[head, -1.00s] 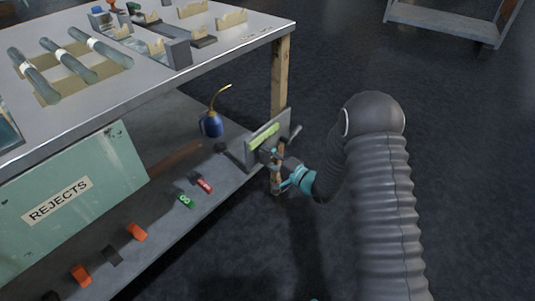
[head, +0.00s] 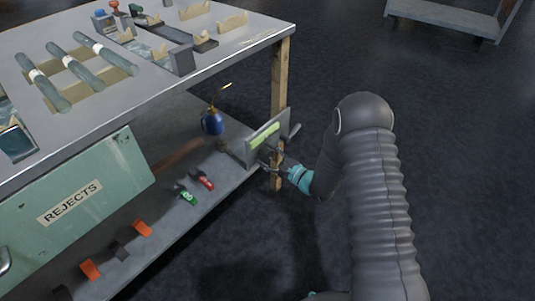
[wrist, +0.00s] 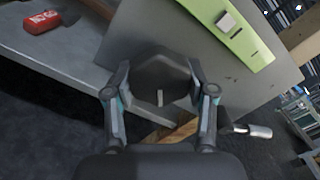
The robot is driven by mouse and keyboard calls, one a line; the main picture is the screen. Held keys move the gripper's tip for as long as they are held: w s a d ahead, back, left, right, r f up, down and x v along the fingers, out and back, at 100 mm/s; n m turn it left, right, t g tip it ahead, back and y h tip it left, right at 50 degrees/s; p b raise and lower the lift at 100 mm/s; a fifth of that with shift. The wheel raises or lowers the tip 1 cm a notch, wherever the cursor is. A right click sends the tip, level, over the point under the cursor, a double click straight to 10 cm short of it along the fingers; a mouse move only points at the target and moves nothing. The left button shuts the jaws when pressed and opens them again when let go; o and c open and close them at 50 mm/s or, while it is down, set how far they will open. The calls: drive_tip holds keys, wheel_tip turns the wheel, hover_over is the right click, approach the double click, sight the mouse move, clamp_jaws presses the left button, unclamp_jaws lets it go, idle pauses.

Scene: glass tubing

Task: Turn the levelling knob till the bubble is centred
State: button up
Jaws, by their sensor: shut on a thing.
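The levelling knob (wrist: 158,75) is a dark faceted knob with a pale pointer mark, on the face of a grey plate (wrist: 140,30). My gripper (wrist: 160,82) is shut on it, one finger at each side. A yellow-green level vial (wrist: 258,50) runs slantwise across the plate in the wrist view. A pale block (wrist: 226,22) shows on it towards its upper end, off to one side of dark marks; I cannot tell surely whether this is the bubble. In the head view the plate (head: 282,127) and vial (head: 265,136) stand at the bench corner, and my gripper (head: 277,163) hides the knob.
A metal-ended lever (wrist: 250,131) sticks out right of the knob. A wooden bench leg (head: 279,80) stands behind the plate. The floor to the right is open.

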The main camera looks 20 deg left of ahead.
drive_tip(key=shift+m, duration=0.9)
drive_tip(key=o, duration=1.2)
drive_tip(key=shift+c, duration=0.2)
drive_tip(key=v, duration=1.2)
